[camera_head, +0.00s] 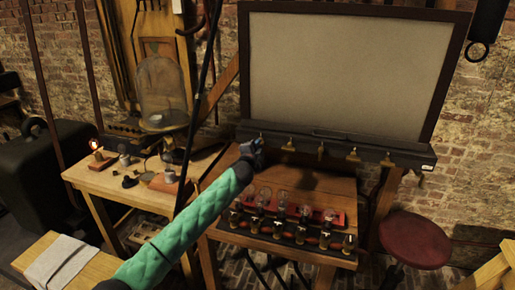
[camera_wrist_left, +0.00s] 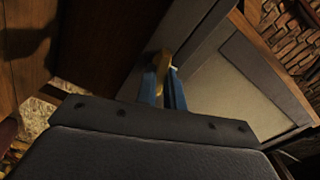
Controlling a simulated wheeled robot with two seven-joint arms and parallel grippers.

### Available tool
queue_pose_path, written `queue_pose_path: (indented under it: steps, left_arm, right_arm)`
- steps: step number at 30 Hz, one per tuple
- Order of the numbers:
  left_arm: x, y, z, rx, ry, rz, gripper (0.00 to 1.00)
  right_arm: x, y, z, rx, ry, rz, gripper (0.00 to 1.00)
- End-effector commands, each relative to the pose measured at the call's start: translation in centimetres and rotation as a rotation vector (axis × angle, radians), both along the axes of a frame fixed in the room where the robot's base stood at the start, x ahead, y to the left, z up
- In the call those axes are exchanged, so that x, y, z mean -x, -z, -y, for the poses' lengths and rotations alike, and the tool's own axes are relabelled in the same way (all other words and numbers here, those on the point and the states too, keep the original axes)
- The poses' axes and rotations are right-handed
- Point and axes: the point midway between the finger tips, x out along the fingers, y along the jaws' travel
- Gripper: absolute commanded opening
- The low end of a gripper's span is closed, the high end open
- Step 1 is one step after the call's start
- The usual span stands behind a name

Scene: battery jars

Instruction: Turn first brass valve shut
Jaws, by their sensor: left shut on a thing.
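My left gripper (camera_head: 259,143) reaches up to the left end of the dark rail under the large framed panel. In the left wrist view the two blue fingers (camera_wrist_left: 168,82) are shut on the first brass valve (camera_wrist_left: 162,62). Most of this valve is hidden between the fingers and behind the gripper in the head view. More brass valves sit along the rail to its right: one (camera_head: 289,145) close by, another (camera_head: 321,151), and others (camera_head: 353,155) further along. The handle angle of the held valve is hard to tell. My right gripper is not in view.
Below the rail is a wooden bench (camera_head: 300,180) with a red rack of several glass jars (camera_head: 290,205). A red stool (camera_head: 414,240) is at right.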

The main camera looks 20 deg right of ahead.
Motion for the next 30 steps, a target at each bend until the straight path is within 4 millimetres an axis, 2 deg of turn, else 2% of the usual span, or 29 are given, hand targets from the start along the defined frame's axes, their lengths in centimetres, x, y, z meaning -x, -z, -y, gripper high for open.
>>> queue_pose_path:
  steps: [11, 19, 30]
  left_arm:
    - [0.1, 0.2, 0.1, -0.223, 0.001, 0.15, 0.0]
    - [0.1, 0.3, 0.1, -0.301, 0.003, 0.202, 0.0]
    - [0.2, 0.4, 0.2, -0.319, 0.003, 0.214, 0.0]
  right_arm:
    - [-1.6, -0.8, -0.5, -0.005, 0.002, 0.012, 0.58]
    - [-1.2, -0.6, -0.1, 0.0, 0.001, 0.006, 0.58]
    - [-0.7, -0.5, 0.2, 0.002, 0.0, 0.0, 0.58]
